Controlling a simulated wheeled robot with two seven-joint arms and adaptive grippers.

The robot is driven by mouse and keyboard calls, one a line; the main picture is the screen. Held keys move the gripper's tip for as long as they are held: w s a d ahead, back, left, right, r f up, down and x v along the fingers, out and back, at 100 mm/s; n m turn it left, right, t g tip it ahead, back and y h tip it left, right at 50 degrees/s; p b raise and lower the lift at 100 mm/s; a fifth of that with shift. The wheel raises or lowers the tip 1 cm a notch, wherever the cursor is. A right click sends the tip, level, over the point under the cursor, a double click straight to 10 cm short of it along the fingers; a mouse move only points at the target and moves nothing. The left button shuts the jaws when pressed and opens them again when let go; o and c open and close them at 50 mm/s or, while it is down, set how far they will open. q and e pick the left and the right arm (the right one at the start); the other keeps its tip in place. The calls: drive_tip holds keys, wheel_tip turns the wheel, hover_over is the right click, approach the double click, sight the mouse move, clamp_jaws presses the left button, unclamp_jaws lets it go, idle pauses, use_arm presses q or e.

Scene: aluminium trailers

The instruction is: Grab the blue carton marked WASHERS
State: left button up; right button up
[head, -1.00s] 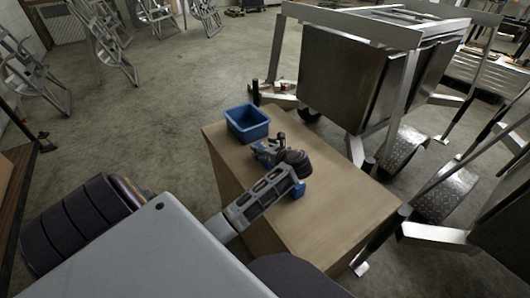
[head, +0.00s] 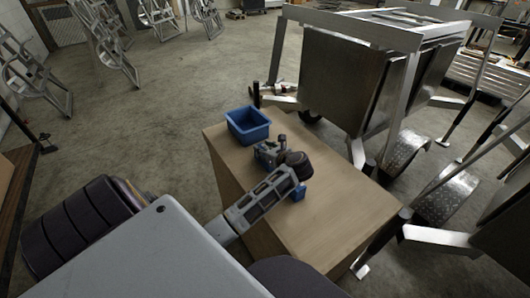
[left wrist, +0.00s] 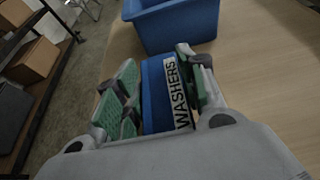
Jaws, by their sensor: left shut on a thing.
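The blue carton marked WASHERS (left wrist: 160,95) is between the fingers of my left gripper (left wrist: 157,85) in the left wrist view, its white label and black letters facing the camera. The green-padded fingers are shut on it, one on each side. In the head view my left gripper (head: 268,152) is over the brown box-shaped stand (head: 330,215), and only a little of the carton's blue shows there. I cannot tell whether the carton touches the stand. My right gripper is not in view.
An open blue bin (head: 247,124) stands at the stand's far left corner, just beyond the carton. Another small blue thing (head: 299,193) shows beside my left wrist. An aluminium trailer (head: 345,80) is behind the stand. The stand's right part is clear.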

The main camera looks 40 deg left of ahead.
use_arm(q)
drive_tip(key=shift+r, duration=0.4)
wheel_tip(320, 180, up, 8)
drive_tip(key=shift+r+p, duration=0.25)
drive_tip(key=shift+p, duration=0.2)
drive_tip(key=shift+r, duration=0.35)
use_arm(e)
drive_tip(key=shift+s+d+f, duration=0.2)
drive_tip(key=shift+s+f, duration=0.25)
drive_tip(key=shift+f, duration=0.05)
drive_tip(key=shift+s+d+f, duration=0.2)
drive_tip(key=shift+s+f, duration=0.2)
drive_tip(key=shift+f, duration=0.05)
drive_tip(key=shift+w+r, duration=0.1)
